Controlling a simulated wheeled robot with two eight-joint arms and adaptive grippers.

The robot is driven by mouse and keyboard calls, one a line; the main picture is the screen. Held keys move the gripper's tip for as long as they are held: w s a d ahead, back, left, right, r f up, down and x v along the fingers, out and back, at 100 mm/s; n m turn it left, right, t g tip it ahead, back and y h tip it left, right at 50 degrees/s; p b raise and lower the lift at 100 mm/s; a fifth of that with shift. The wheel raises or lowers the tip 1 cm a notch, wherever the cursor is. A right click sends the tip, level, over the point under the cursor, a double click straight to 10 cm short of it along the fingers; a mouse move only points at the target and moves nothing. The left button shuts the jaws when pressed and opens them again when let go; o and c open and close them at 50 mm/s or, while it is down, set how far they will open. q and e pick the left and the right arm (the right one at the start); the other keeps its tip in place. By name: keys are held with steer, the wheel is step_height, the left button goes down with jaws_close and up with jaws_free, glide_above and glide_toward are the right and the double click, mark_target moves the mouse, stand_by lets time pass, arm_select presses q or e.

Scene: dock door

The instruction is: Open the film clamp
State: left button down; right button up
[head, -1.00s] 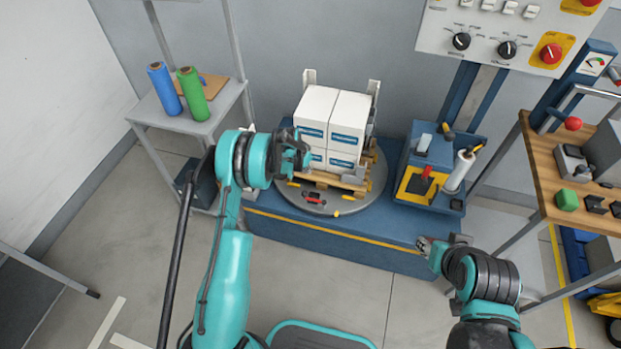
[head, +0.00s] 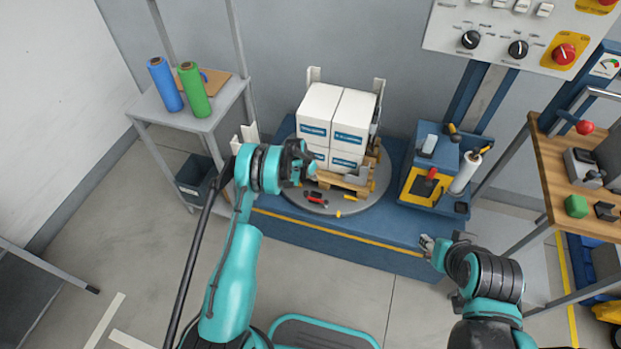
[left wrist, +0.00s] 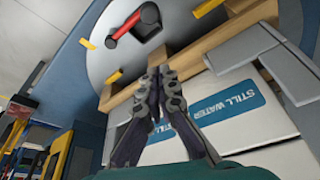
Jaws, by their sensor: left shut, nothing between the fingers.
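The film clamp, which I take to be the small red-handled lever on a dark base (head: 316,198), sits on the grey turntable's front rim. In the left wrist view the red lever (left wrist: 127,27) shows at the upper left, beyond the fingertips and apart from them. My left gripper (head: 305,165) is shut and empty, in front of the stacked cartons. In the left wrist view its fingers (left wrist: 158,75) are together, overlapping the pallet's wooden edge. My right gripper (head: 428,243) hangs at the front right, away from the clamp; its jaw opening is too small to tell.
White cartons (head: 337,115) stand on a wooden pallet (head: 350,186) on the turntable (head: 372,200). Yellow markers sit near the clamp. A blue film carriage (head: 420,185) with a white roll (head: 466,172) stands to the right. A shelf (head: 200,122) with film rolls is at left.

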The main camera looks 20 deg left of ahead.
arm_select(q)
steer(key=b+x, duration=0.2)
steer(key=x, duration=0.4)
steer(key=shift+f, duration=0.2)
steer(key=shift+s+a+f, duration=0.1)
steer(key=shift+a+f, duration=0.05)
steer(key=shift+f, duration=0.05)
steer(key=shift+s+a, duration=0.3)
steer(key=shift+s, duration=0.25)
steer(key=shift+s+a, duration=0.3)
steer(key=shift+s, duration=0.25)
steer(key=shift+s+a+b, duration=0.15)
steer(key=shift+s+b, duration=0.15)
steer(key=shift+s, duration=0.1)
